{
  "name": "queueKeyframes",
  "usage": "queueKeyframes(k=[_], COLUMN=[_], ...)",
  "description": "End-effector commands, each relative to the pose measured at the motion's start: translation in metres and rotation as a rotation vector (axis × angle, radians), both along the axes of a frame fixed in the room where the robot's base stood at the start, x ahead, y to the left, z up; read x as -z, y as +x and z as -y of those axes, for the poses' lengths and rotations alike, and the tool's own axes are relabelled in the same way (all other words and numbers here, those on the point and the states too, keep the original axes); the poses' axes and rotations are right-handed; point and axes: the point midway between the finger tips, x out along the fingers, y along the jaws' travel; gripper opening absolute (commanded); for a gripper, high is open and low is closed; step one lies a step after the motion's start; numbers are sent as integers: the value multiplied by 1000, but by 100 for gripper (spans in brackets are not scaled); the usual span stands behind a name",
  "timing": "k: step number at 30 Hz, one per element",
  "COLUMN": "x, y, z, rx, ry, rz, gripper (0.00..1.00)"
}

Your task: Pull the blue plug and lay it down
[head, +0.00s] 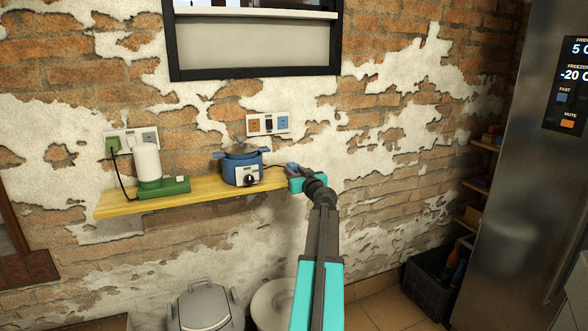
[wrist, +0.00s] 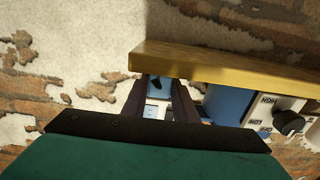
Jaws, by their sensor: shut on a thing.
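The blue plug (head: 291,167) is at the right end of the yellow shelf (head: 205,190), well below the wall socket panel (head: 268,123) and out of it. My gripper (head: 302,181) is shut on the plug there. In the wrist view the blue plug (wrist: 159,84) shows between the two dark fingers (wrist: 160,103), close to the shelf edge (wrist: 225,67). I cannot tell whether the plug touches the shelf. A dark cord runs from the blue cooker (head: 242,168) towards the plug. The panel has an orange, a dark and a blue part.
A green device with a white cylinder (head: 148,162) stands on the left of the shelf, its cord running to another socket panel (head: 131,140). The cooker stands just left of my gripper. A grey bin (head: 205,308) is below. A fridge (head: 510,170) is at the right.

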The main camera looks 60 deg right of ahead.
Motion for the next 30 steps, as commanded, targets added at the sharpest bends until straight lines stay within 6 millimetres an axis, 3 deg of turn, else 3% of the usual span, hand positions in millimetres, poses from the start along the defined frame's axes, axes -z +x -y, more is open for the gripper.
queueKeyframes(k=[14,15,18,30], x=[4,5,4,5], y=[0,0,0,-2], z=[0,0,0,-1], rx=[0,0,0,0], ry=[1,1,1,0], rz=[1,1,1,0], gripper=[0,32,48,48])
